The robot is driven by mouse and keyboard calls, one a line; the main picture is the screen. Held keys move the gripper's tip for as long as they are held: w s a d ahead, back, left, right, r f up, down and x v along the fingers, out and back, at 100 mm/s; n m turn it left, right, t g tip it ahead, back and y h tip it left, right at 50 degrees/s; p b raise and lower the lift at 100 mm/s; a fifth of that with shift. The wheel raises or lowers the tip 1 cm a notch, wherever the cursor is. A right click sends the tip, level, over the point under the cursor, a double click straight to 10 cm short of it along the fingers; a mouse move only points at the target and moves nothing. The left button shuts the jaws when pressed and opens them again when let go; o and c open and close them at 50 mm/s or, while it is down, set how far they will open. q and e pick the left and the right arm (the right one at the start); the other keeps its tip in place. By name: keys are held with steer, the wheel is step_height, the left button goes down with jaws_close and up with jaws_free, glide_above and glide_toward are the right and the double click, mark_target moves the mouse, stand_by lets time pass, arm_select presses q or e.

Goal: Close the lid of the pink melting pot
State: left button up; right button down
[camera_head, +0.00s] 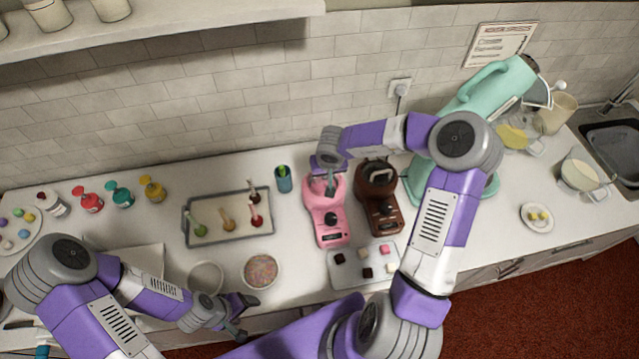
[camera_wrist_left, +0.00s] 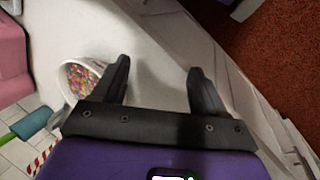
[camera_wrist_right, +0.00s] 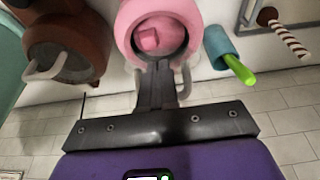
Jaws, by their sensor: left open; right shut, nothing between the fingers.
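The pink melting pot (camera_head: 329,222) stands on the counter, left of a brown melting pot (camera_head: 380,212). In the right wrist view the top of the pink pot (camera_wrist_right: 125,18) shows a round opening with pink pieces inside. My right gripper (camera_head: 330,186) is shut and empty, at the back of the pot's top; its fingertips (camera_wrist_right: 156,66) are close to the rim, and I cannot tell whether they touch. A pale curved handle shows partly behind the fingers; the rest of the lid is hidden. My left gripper (camera_head: 242,316) is open and empty near the counter's front edge.
A tray of pink and dark cubes (camera_head: 343,282) lies in front of the pots. A blue cup (camera_head: 284,182) stands left of the pink pot, and a tray of cake pops (camera_head: 190,232) lies farther left. A sprinkle bowl (camera_head: 262,286) is near my left gripper.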

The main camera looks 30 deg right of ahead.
steer(key=shift+s+f, duration=0.25)
steer(key=shift+r, duration=0.15)
steer(key=v, duration=0.7)
steer(key=shift+s+a+r+p, duration=0.2)
steer(key=shift+s+r+p, duration=0.15)
steer(key=shift+s, duration=0.15)
steer(key=shift+w, duration=0.15)
